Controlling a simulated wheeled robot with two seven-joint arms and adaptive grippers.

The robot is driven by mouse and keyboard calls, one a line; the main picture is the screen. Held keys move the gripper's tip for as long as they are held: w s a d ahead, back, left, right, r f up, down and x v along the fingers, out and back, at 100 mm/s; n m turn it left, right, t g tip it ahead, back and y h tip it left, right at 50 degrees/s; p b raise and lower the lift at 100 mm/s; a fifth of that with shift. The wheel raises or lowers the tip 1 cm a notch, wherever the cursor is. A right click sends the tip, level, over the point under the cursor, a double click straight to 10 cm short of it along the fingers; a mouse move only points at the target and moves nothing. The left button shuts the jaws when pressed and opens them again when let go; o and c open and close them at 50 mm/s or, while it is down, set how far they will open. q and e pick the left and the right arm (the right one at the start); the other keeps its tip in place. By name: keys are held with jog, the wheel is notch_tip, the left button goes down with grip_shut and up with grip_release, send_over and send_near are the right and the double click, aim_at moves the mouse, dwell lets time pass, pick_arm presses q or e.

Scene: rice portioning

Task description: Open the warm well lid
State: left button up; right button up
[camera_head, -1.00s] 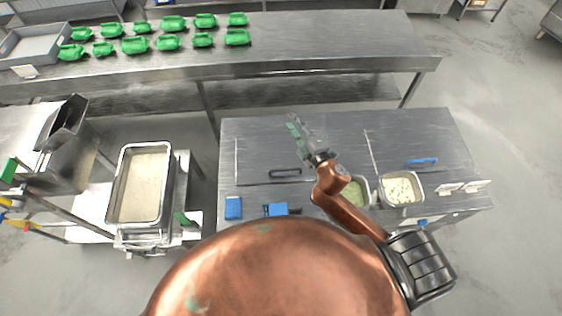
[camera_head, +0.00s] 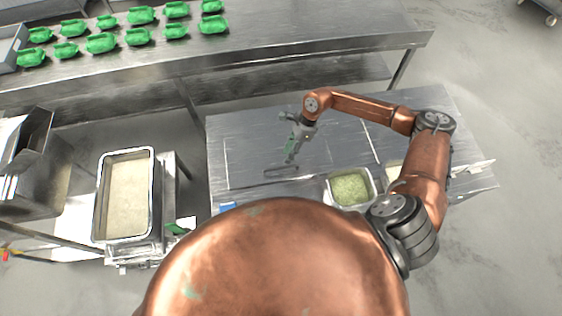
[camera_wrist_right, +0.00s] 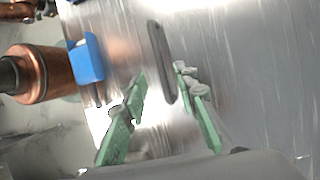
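The warm well lid (camera_head: 245,140) is a flat steel panel lying shut in the left half of the counter top. Its dark bar handle (camera_head: 281,171) lies near the front edge of the panel. My right gripper (camera_head: 291,155) points down just above and behind the handle in the head view. In the right wrist view, the two green-padded fingers (camera_wrist_right: 160,76) are spread apart and empty. The handle (camera_wrist_right: 158,50) shows ahead of the gap between them, apart from both. My left gripper is not visible.
A pan of pale green food (camera_head: 350,188) sits in the counter right of the handle. A blue item (camera_wrist_right: 87,60) lies near the counter edge. A deep rice pan (camera_head: 126,195) stands at left. Green containers (camera_head: 101,43) line the back table (camera_head: 290,45).

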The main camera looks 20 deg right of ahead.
jog(key=p, duration=0.1)
send_over(282, 164)
jog(key=s+a, duration=0.1)
jog(key=s, duration=0.1)
jog(key=f, duration=0.4)
jog(key=shift+s+f, duration=0.2)
jog(key=shift+f, duration=0.05)
jog(key=shift+s+a+f+p, duration=0.1)
jog(key=shift+a+f+p, duration=0.15)
jog(key=shift+f, duration=0.4)
jog(key=shift+c, duration=0.5)
grip_shut()
